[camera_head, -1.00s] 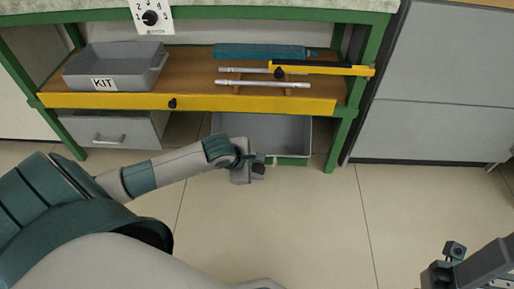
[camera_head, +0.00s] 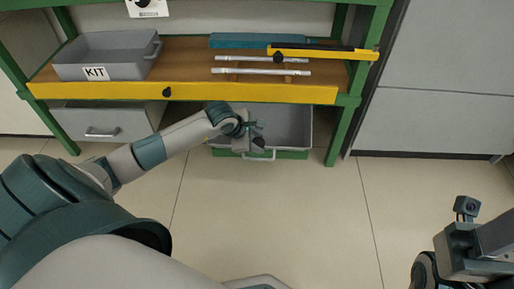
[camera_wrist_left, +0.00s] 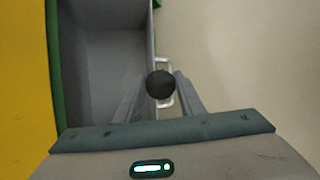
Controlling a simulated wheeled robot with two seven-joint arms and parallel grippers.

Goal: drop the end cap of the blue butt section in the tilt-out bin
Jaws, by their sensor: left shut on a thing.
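My left gripper (camera_head: 258,144) is shut on a small dark round end cap (camera_wrist_left: 160,85), which sits between the two fingertips in the left wrist view. In the head view the gripper is at the front edge of the open tilt-out bin (camera_head: 293,124) under the shelf. In the left wrist view the bin's grey inside (camera_wrist_left: 100,60) lies left of the cap, and the cap overlaps the bin's rim and pale handle. My right gripper (camera_head: 467,210) is at the lower right, and its jaw opening is unclear. I cannot pick out a blue butt section.
Two pale rods (camera_head: 262,72) lie on supports on the wooden shelf, beside a long teal block (camera_head: 235,41) and a yellow-and-black bar. A closed drawer (camera_head: 105,122) is left of the bin. The floor in front is clear.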

